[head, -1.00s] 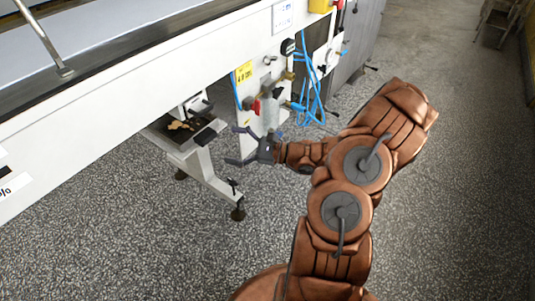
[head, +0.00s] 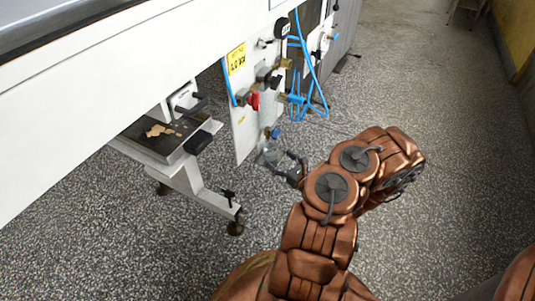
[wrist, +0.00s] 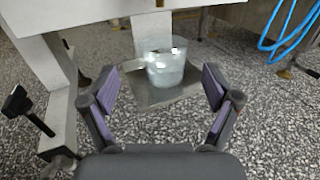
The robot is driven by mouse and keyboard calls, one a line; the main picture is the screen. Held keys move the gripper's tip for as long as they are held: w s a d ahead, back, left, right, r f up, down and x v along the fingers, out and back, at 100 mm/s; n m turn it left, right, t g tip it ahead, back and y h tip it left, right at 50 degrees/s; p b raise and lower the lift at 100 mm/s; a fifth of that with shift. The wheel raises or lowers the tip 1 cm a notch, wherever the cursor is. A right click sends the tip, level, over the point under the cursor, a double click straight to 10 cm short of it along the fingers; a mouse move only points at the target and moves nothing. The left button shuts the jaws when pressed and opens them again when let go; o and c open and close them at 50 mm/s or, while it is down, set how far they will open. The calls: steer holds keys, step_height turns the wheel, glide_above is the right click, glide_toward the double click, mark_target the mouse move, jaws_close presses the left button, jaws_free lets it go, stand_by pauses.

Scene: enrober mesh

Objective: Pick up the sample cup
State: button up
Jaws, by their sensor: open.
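The sample cup (wrist: 165,68) is a clear, pale bluish cup. In the wrist view it stands upright on a small grey metal shelf (wrist: 160,97), ahead of my gripper (wrist: 160,80). My gripper is open, with one purple-padded finger on each side of the picture and the cup showing between and beyond them. The fingers look apart from the cup. In the head view my gripper (head: 276,156) is small, close to the machine's panel, and I cannot clearly separate the cup from it there.
The white machine (head: 110,80) fills the left. Its panel carries valves, a red knob (head: 254,100) and blue hoses (head: 312,85). A tray (head: 165,145) with brown spills and a machine leg (head: 205,195) stand left of my gripper. Speckled floor (head: 430,110) at right is clear.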

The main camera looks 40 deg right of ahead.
mark_target(275, 153)
steer(key=w+b, duration=0.1)
steer(key=w, duration=0.1)
steer(key=w+d+b, duration=0.1)
steer(key=w+b, duration=0.1)
steer(key=w, duration=0.1)
steer(key=shift+w+d, duration=0.1)
steer(key=shift+w, duration=0.25)
steer(key=shift+w+d+r, duration=0.15)
steer(key=shift+w+r, duration=0.05)
steer(key=shift+w, duration=0.15)
steer(key=c, duration=1.4)
